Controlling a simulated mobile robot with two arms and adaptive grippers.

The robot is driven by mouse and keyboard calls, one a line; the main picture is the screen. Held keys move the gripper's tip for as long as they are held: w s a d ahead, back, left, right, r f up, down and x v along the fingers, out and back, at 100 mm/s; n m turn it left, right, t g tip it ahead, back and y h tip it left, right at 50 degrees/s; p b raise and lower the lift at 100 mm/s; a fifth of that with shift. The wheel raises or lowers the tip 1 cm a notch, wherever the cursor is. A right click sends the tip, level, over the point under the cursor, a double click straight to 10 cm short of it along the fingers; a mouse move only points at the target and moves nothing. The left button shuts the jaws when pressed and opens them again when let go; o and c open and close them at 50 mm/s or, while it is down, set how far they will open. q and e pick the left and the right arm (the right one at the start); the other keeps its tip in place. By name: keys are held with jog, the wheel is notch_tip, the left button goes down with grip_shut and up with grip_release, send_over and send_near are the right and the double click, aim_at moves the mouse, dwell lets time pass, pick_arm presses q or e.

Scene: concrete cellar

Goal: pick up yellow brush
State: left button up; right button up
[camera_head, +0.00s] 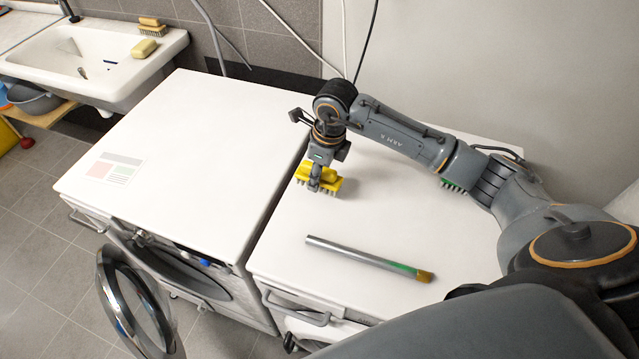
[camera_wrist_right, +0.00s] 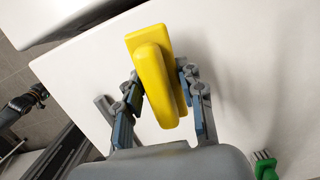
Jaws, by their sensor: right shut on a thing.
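The yellow brush (camera_head: 326,178) with grey bristles is at the back left of the right-hand white machine top in the head view. My right gripper (camera_head: 314,184) comes down on it from above and is shut on it. In the right wrist view the yellow brush (camera_wrist_right: 156,80) sits between the two fingers of the right gripper (camera_wrist_right: 160,98). I cannot tell whether the bristles touch the top.
A grey tube (camera_head: 352,252) with a brownish end lies in front of the brush. A green brush (camera_head: 453,184) is partly hidden under my right arm; it also shows in the wrist view (camera_wrist_right: 265,168). A washing machine (camera_head: 160,150) with its door open stands left. A sink (camera_head: 95,60) is behind.

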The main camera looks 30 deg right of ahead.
jog(key=s+a+r+b, duration=0.4)
jog(key=s+a+r, duration=0.45)
jog(key=s, duration=0.25)
jog(key=s+d+n+g, duration=0.1)
jog(key=n, duration=0.8)
jog(key=s+f+n+g, duration=0.1)
jog(key=n, duration=0.9)
jog(key=d+f+n+g+h, duration=0.1)
jog(key=n, duration=0.8)
jog(key=shift+s+d, duration=0.35)
jog(key=shift+s, duration=0.05)
